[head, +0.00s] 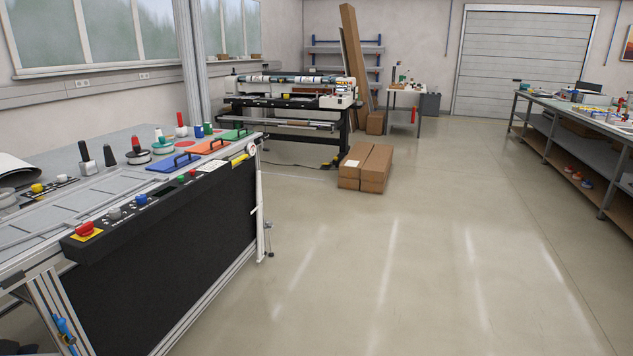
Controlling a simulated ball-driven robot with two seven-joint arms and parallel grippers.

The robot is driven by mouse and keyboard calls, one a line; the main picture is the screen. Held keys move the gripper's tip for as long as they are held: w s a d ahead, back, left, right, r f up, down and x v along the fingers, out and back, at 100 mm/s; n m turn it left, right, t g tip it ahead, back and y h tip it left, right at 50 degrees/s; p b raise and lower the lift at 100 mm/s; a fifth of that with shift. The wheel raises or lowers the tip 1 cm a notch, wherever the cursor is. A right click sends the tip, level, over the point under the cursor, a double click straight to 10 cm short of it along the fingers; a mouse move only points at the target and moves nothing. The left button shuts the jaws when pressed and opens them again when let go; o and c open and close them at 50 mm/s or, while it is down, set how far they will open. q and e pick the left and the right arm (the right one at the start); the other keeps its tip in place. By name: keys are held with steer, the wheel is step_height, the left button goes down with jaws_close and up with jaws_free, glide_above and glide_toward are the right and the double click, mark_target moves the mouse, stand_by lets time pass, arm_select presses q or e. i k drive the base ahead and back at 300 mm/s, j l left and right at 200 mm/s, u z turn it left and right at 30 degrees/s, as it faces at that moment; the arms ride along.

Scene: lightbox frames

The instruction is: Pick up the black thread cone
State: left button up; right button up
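Several small upright items stand on the grey work table (75,190) at the left. Two of them are black and narrow towards the top: a taller black one (84,153) and, just right of it, a shorter black cone (109,156). Either could be the black thread cone; they are too small to tell for certain. Both stand upright and apart from each other. Neither of my grippers is in view.
Right of them are red-topped items, a red cone (181,121) and blue, orange and green handled plates (174,162). A black control panel with buttons (160,195) runs along the table's edge. Cardboard boxes (366,167) sit on the floor. The floor (400,270) is open.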

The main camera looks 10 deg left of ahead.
mark_target(109, 160)
steer(key=i, duration=1.15)
steer(key=i+l+u, duration=0.1)
steer(key=i, duration=1)
